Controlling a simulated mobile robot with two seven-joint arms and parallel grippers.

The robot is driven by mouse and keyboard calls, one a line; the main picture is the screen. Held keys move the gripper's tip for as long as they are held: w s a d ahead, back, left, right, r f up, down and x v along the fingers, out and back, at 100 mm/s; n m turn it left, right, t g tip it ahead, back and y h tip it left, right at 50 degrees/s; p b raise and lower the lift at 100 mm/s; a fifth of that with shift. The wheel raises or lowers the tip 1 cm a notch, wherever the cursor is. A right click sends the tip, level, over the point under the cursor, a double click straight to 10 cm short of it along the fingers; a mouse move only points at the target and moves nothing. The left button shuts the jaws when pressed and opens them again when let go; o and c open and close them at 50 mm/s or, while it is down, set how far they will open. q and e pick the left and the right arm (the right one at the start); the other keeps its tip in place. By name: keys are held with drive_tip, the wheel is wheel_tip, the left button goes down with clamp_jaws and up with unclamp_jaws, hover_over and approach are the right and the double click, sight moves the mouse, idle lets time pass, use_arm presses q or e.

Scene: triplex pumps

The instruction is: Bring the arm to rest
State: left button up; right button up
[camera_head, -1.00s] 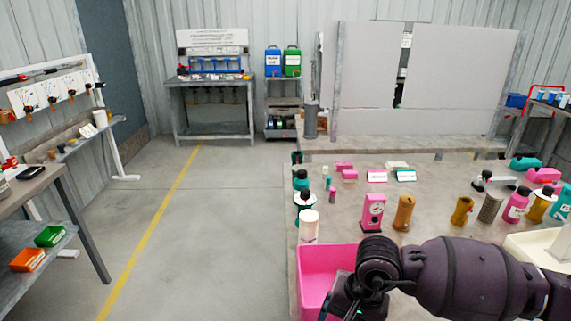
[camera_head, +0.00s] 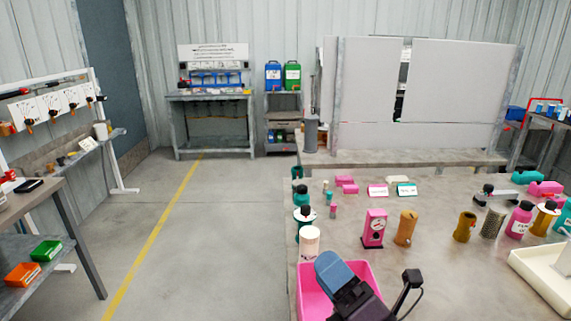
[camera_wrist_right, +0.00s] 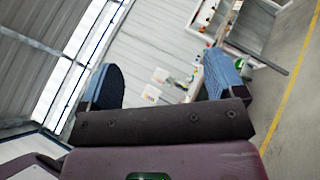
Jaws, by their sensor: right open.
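My right gripper (camera_head: 345,285) is at the bottom of the head view, raised in front of the pink bin (camera_head: 304,292) and covering part of it. One blue-padded finger shows clearly there. In the right wrist view, the gripper (camera_wrist_right: 163,88) has its two blue-padded fingers wide apart, with nothing between them. Beyond them are the wall, the floor and distant shelving. The left gripper is in neither view.
The workbench (camera_head: 440,262) holds a pink gauge unit (camera_head: 374,228), a brown cylinder (camera_head: 405,228), a white cylinder (camera_head: 310,240), several bottles and a cream tray (camera_head: 545,280). A grey panel (camera_head: 460,85) stands behind. The floor at left with a yellow line (camera_head: 150,245) is clear.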

drive_tip(key=s+d+f+m+g+h, duration=0.25)
drive_tip(key=d+f+m+h, duration=1.1)
drive_tip(key=m, duration=0.75)
drive_tip(key=s+d+f+m+g+h, duration=0.1)
drive_tip(key=s+d+f+m+g, duration=0.4)
drive_tip(key=s, duration=0.4)
drive_tip(key=s+d+f+m+g+h, duration=0.1)
drive_tip(key=s+d+f+m+g, duration=0.2)
drive_tip(key=s+f+m+g, duration=0.35)
drive_tip(key=w+f+n+t+y, duration=0.1)
drive_tip(key=w+f+n+t, duration=0.1)
drive_tip(key=w+f+t, duration=0.3)
drive_tip(key=shift+a+f+t, duration=0.3)
drive_tip(key=shift+f+t, duration=1.1)
drive_tip(key=shift+f, duration=0.8)
drive_tip(key=shift+n, duration=0.25)
